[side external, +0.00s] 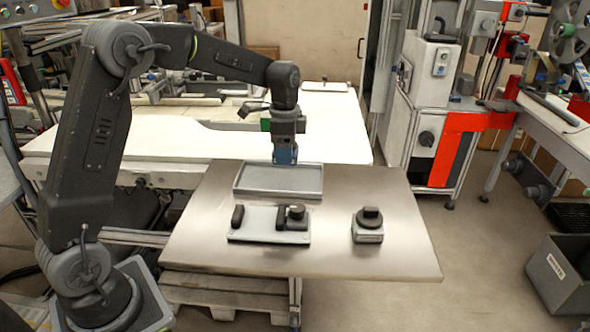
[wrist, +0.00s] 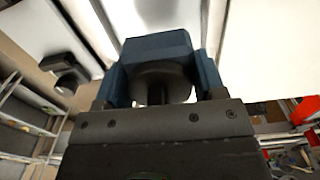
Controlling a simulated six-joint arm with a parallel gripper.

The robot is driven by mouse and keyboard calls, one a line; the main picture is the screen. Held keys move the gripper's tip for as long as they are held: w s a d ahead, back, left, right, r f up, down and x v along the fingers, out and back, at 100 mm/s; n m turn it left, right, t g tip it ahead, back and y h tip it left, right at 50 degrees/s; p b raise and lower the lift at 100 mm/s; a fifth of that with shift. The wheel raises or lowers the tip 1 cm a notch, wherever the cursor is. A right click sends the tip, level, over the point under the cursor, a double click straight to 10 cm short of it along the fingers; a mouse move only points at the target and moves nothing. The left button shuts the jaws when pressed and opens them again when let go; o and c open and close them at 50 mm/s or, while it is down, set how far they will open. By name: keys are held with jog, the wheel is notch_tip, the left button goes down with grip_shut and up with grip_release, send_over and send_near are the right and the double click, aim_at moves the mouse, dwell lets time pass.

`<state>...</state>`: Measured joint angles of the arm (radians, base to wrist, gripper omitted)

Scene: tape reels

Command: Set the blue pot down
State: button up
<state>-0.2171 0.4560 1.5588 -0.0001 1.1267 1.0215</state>
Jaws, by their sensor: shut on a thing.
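My gripper (side external: 285,158) points down over the back of the grey tray (side external: 236,191), and its lower end is blue. In the wrist view the blue jaw sides reach around a dark round part, and a faceted blue body, which I take as the blue pot (wrist: 160,45), shows beyond it. Jaws and pot are hard to tell apart in colour. The gripper is shut on the pot. The pot's underside is hidden, and I cannot tell whether it touches the tray. The visible floor of the tray looks bare.
A pale plate (side external: 262,237) with dark blocks and a dark round piece lies in front of the tray. A small pale base with a dark knob (side external: 369,216) stands to the right. The metal table (side external: 400,258) is bare around them. A white bench (side external: 120,140) stands behind.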

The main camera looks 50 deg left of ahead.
aim_at(296, 181)
jog(key=shift+w+d+f, duration=0.4)
jog(key=shift+d, duration=0.15)
jog(key=shift+w+d+f, duration=0.35)
jog(key=shift+d, duration=0.15)
jog(key=shift+f, duration=1.95)
jog(key=shift+f, duration=0.2)
jog(key=o, duration=1.2)
